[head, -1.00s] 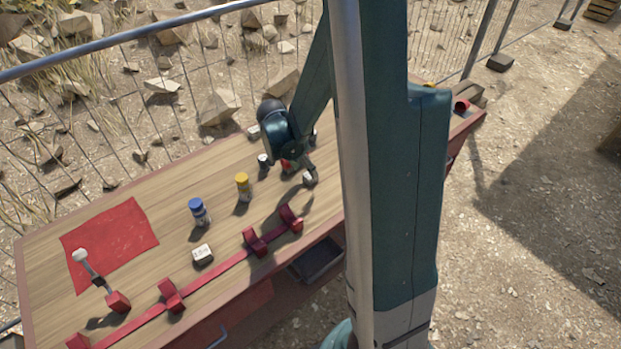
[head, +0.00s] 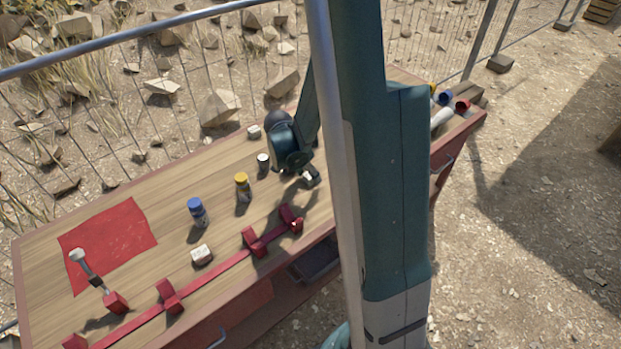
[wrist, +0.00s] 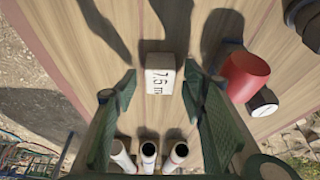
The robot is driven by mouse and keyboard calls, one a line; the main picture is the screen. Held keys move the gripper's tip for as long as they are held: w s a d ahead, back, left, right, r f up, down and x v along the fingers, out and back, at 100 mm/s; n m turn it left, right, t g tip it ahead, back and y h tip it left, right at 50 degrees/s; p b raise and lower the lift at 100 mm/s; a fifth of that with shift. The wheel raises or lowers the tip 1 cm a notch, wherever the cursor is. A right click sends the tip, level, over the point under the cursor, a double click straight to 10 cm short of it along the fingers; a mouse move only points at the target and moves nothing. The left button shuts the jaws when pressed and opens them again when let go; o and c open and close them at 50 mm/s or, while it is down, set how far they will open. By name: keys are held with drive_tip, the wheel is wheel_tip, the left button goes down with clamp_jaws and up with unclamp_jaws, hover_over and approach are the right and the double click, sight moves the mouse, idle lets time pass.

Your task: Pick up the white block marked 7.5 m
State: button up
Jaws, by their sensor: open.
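The white block marked 7.5 m (wrist: 160,73) lies on the wooden bench top in the wrist view, its marking facing up. My gripper (wrist: 159,86) is open, with one green finger on each side of the block's near end. Gaps show between the fingers and the block, and I see no contact. In the head view my gripper (head: 300,174) is low over the bench, and only a small pale bit shows at its fingers, so the block is mostly hidden there.
A red-bodied object (wrist: 244,76) stands close right of the fingers. Another white block (head: 202,255), a blue-capped jar (head: 198,212) and a yellow-capped jar (head: 243,187) stand left. A red clamp rail (head: 222,270) runs along the front edge; wire fencing stands behind.

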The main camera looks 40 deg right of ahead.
sight(309, 175)
drive_tip(key=c, duration=0.9)
drive_tip(key=shift+r, duration=0.1)
drive_tip(key=shift+r+p, duration=0.95)
drive_tip(key=shift+r, duration=3.95)
